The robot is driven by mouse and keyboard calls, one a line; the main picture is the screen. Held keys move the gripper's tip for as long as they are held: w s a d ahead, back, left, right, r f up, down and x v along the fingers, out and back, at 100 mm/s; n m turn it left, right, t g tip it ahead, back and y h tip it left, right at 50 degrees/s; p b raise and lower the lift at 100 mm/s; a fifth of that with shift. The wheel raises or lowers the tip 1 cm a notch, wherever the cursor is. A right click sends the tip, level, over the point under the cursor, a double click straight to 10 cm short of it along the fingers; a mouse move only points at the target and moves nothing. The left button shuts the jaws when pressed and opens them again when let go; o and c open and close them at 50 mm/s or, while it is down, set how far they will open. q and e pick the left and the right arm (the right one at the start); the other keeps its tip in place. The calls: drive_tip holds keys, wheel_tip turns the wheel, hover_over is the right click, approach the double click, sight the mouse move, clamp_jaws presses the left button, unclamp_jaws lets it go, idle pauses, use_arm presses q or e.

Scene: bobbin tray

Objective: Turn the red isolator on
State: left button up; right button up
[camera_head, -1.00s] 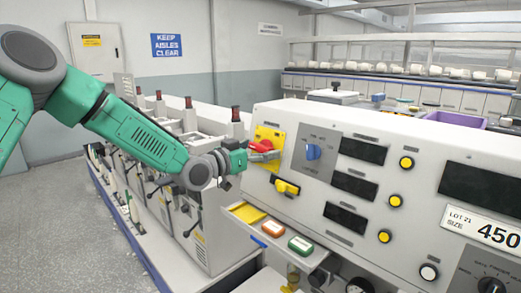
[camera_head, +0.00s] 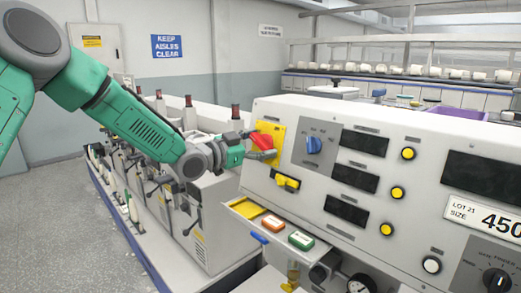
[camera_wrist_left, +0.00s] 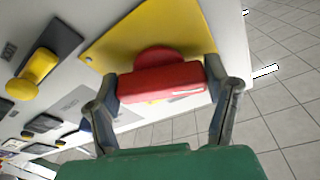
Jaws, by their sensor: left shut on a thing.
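The red isolator (camera_head: 263,139) is a red handle on a yellow plate at the left end of the grey-white machine panel (camera_head: 262,112). My left gripper (camera_head: 262,145) is at this handle, with one finger above it and one below. In the left wrist view the red handle (camera_wrist_left: 160,82) lies across between the two fingers of my left gripper (camera_wrist_left: 162,90), which is shut on it at its ends. The yellow plate (camera_wrist_left: 125,38) shows behind it. My right gripper is in neither view.
A yellow switch (camera_head: 287,182) sits just below the isolator. A blue selector knob (camera_head: 314,145) is to its right. A small shelf (camera_head: 262,238) with orange and green blocks juts out below. Bobbin spindles (camera_head: 235,114) stand behind my left arm.

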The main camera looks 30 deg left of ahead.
use_arm(q)
drive_tip(key=m, duration=0.2)
drive_tip(key=m+h+b, duration=0.1)
drive_tip(key=m, duration=0.1)
drive_tip(key=shift+w+r+m+g, duration=0.1)
drive_tip(key=shift+r+m+g, duration=0.1)
drive_tip(key=shift+m+g, duration=0.15)
drive_tip(key=m+g+b, duration=0.1)
drive_tip(key=m, duration=0.3)
drive_tip(key=m+g+b, duration=0.1)
drive_tip(key=m, duration=0.1)
drive_tip(key=m+b, duration=0.1)
drive_tip(key=m, duration=0.2)
drive_tip(key=shift+f+m+g, duration=0.15)
drive_tip(key=shift+m+g, duration=0.2)
drive_tip(key=shift+f+m+b, duration=0.1)
drive_tip(key=shift+m+b, duration=0.2)
drive_tip(key=shift+m, duration=0.1)
drive_tip(key=o, duration=0.9)
drive_tip(key=shift+o, duration=1)
